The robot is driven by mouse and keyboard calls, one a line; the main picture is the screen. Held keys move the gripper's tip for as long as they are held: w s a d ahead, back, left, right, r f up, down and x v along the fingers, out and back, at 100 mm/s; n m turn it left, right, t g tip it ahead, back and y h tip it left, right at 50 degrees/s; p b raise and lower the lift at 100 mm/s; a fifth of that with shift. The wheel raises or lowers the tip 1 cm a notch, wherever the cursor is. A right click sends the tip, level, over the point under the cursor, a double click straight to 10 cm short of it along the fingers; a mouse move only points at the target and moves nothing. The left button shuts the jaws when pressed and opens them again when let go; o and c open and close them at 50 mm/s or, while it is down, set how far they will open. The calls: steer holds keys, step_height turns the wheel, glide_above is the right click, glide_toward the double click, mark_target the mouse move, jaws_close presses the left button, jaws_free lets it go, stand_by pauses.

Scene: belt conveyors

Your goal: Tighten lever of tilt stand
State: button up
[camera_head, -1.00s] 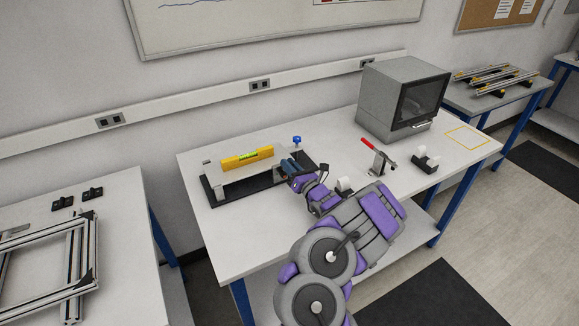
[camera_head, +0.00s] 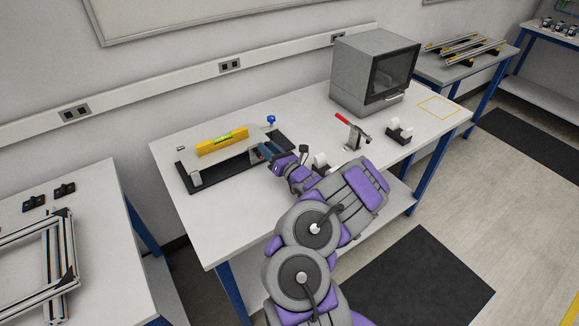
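The tilt stand (camera_head: 221,165) sits on a black base plate on the white table. A yellow spirit level (camera_head: 221,140) lies on its top plate, which looks slightly tilted. A blue knob (camera_head: 271,120) stands at the stand's back right corner. My gripper (camera_head: 266,151) is at the right end of the stand, close to or touching it. Its fingers are small and partly hidden by my arm, so I cannot tell whether they are open or shut. The stand's lever is not clearly seen; it may be hidden by my gripper.
A red-handled toggle clamp (camera_head: 352,132) and a small tape dispenser (camera_head: 399,132) stand to the right of my arm. A grey box-shaped machine (camera_head: 363,72) is at the back. The white table (camera_head: 235,230) is clear in front of the stand.

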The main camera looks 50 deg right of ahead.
steer(key=s+f+p, duration=0.1)
steer(key=s, duration=0.4)
steer(key=s+p, duration=0.1)
steer(key=s, duration=0.4)
steer(key=s+a+f+p, duration=0.1)
steer(key=s, duration=0.4)
steer(key=shift+s+a+f+p, duration=0.1)
steer(key=shift+s+f+p, duration=0.1)
steer(key=shift+f+p, duration=0.15)
